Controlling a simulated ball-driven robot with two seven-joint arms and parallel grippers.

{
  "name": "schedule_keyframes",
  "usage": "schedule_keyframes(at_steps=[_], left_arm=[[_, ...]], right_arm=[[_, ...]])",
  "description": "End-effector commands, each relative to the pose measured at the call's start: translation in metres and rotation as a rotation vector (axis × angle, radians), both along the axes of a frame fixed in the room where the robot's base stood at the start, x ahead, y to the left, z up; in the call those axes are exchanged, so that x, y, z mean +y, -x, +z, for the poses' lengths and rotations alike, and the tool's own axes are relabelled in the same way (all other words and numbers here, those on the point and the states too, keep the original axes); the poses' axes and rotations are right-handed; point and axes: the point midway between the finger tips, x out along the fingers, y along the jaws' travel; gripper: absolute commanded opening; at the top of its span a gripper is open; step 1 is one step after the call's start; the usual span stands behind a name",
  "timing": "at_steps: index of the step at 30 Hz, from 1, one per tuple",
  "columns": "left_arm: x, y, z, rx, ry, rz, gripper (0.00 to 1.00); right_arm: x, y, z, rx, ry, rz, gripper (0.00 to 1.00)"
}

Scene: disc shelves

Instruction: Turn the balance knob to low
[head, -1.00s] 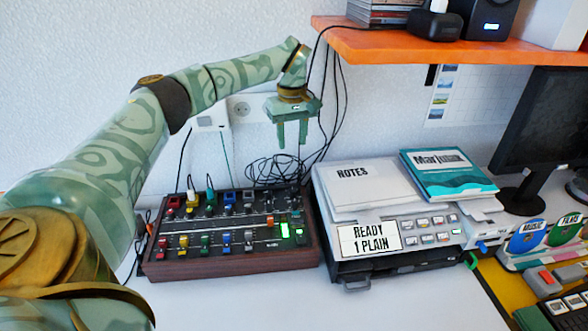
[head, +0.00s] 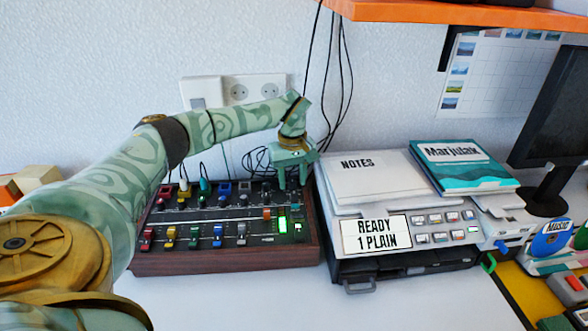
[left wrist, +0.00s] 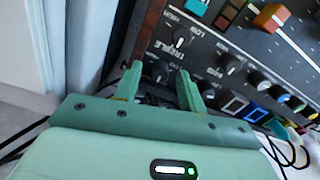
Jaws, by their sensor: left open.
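The mixer (head: 225,262) is a dark wooden-sided panel on the desk, with coloured sliders, a green lit display and black knobs. My left gripper (head: 293,184) is open above its back right corner. In the left wrist view the open fingers (left wrist: 160,78) stand either side of a small black knob (left wrist: 160,71); I cannot tell whether they touch it. A knob labelled TREBLE (left wrist: 180,38) sits just beyond, and another black knob (left wrist: 230,64) is to its right. I cannot read a balance label, so which knob is the balance one is unclear. My right gripper is not in view.
A printer (head: 405,255) with a notes pad (head: 375,180) and a teal book (head: 462,165) stands close on the mixer's right. Black cables (head: 335,90) hang behind it by the wall sockets (head: 240,92). An orange shelf (head: 450,12) is above. The desk in front is clear.

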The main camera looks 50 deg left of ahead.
Motion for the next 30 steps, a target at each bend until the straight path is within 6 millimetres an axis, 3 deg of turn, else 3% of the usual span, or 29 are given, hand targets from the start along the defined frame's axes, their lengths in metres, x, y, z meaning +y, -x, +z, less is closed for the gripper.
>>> schedule_keyframes(at_steps=[6, 10, 11, 17, 24, 30], left_arm=[[0.000, 0.000, 0.001, 0.000, 0.000, 0.000, 0.38], [0.000, 0.000, 0.001, 0.000, 0.000, 0.000, 0.01], [0.000, 0.000, 0.001, 0.000, 0.000, 0.000, 0.00], [-0.001, 0.000, 0.005, -0.001, 0.000, 0.046, 0.00], [-0.001, 0.001, 0.007, -0.002, 0.001, 0.334, 0.00], [0.000, 0.000, 0.001, -0.001, 0.001, 0.408, 0.00]], right_arm=[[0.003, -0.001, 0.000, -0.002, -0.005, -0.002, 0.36], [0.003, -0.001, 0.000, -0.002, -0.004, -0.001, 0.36], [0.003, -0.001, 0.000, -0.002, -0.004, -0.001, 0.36], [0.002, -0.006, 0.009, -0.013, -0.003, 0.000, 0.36], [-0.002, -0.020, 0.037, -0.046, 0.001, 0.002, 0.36], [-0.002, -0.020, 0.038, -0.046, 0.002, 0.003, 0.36]])
